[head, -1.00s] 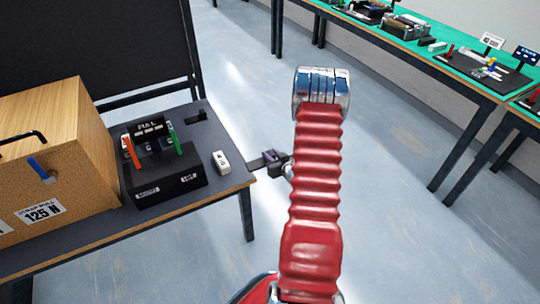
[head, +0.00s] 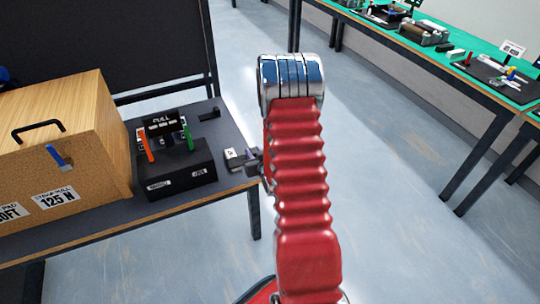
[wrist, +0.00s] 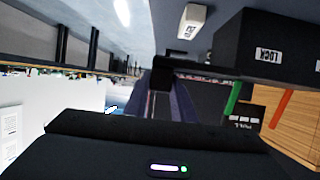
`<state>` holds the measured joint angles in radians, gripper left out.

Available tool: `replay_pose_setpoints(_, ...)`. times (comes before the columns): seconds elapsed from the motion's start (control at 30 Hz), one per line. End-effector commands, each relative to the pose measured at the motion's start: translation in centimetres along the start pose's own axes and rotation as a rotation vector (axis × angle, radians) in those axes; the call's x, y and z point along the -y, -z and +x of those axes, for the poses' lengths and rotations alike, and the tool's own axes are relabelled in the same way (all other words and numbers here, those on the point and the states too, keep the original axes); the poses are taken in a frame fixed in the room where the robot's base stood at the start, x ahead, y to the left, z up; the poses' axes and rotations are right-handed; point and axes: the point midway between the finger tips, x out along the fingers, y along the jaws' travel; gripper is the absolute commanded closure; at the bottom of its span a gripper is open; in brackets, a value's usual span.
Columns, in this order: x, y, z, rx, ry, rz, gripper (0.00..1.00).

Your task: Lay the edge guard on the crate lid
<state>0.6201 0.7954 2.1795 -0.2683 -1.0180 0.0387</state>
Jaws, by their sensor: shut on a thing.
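The wooden crate (head: 95,190) stands on the dark table at the left. Its pale lid (head: 70,92) is bare where I see it. My gripper (head: 252,160) is at the table's right edge, beside the white labelled block and apart from the crate. In the wrist view my gripper (wrist: 163,88) is shut on a small black piece (wrist: 163,73), which I take to be the edge guard. A dark bar extends from it to the right in that view. My red arm and the finger angle hide much of its shape in the head view.
A black box (head: 178,172) with orange and green levers and a PULL sign stands between crate and gripper. The white block (head: 232,153) lies near the table's right edge. A black handle (head: 38,130) and blue latch (head: 60,160) project from the crate. Open floor lies right.

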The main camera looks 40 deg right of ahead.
Motion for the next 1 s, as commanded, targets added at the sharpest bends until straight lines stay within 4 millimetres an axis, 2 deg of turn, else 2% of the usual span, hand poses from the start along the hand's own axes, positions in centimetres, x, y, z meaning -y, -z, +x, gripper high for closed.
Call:
replay_pose_setpoints(0.03,2.0,0.8,-0.1,-0.002,0.016,-0.008,0.99)
replay_pose_setpoints(0.37,13.2,4.6,-1.7,-0.004,0.105,-0.045,0.99)
replay_pose_setpoints(0.57,20.4,6.4,-3.6,-0.005,0.18,-0.072,0.99)
replay_pose_setpoints(0.8,28.8,8.1,-6.7,-0.004,0.284,-0.11,0.99)
replay_pose_setpoints(0.9,31.3,8.5,-7.8,-0.002,0.319,-0.123,0.99)
replay_pose_setpoints(1.0,32.8,8.8,-8.5,-0.002,0.34,-0.132,0.99)
